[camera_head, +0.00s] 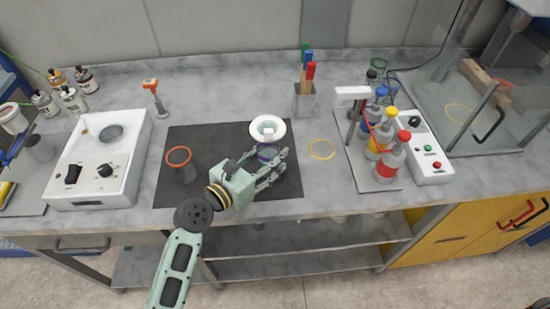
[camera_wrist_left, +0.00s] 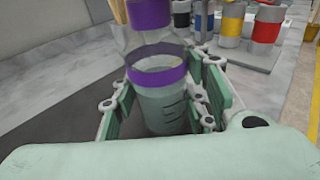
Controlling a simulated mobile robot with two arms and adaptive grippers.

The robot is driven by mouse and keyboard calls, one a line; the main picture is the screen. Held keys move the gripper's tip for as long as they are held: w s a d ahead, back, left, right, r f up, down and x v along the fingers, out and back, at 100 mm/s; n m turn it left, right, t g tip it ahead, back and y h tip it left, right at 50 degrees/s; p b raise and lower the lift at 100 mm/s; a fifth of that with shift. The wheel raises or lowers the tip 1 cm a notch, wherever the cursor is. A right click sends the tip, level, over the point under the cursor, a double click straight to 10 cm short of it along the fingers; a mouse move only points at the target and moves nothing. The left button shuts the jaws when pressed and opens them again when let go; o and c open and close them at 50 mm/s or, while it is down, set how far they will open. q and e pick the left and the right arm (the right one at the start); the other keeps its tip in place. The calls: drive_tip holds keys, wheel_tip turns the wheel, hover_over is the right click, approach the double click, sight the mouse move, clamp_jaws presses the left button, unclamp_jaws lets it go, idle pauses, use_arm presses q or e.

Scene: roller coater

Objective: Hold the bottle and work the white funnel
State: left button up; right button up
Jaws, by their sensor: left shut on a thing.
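The bottle (camera_wrist_left: 165,107) is clear with purple bands and dark marks on its side. It stands upright on the dark mat (camera_head: 225,135). My left gripper (camera_head: 275,165) is shut on it, with the fingers on both sides of its body in the left wrist view (camera_wrist_left: 160,105). The white funnel (camera_head: 257,127) shows as a round white rim directly above the bottle in the head view. The exact contact between funnel and bottle cannot be seen. The funnel is not clear in the wrist view. My right gripper is not in view.
An orange-rimmed dark beaker (camera_head: 184,172) stands left of my gripper. A white hotplate device (camera_head: 90,190) is further left. A yellow ring (camera_head: 322,149) lies right of the mat. A rack with several coloured bottles (camera_head: 365,170) stands to the right, and a pen holder (camera_head: 304,102) behind.

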use_arm(q)
drive_tip(key=shift+w+a+f+b, duration=0.45)
drive_tip(key=shift+a+f+b, duration=0.2)
drive_tip(key=shift+a+f, duration=0.1)
drive_tip(key=shift+w+a+f+b, duration=0.4)
drive_tip(key=shift+a+f+b, duration=0.25)
drive_tip(key=shift+a+f, duration=0.05)
drive_tip(key=shift+f, duration=0.45)
idle(0.4)
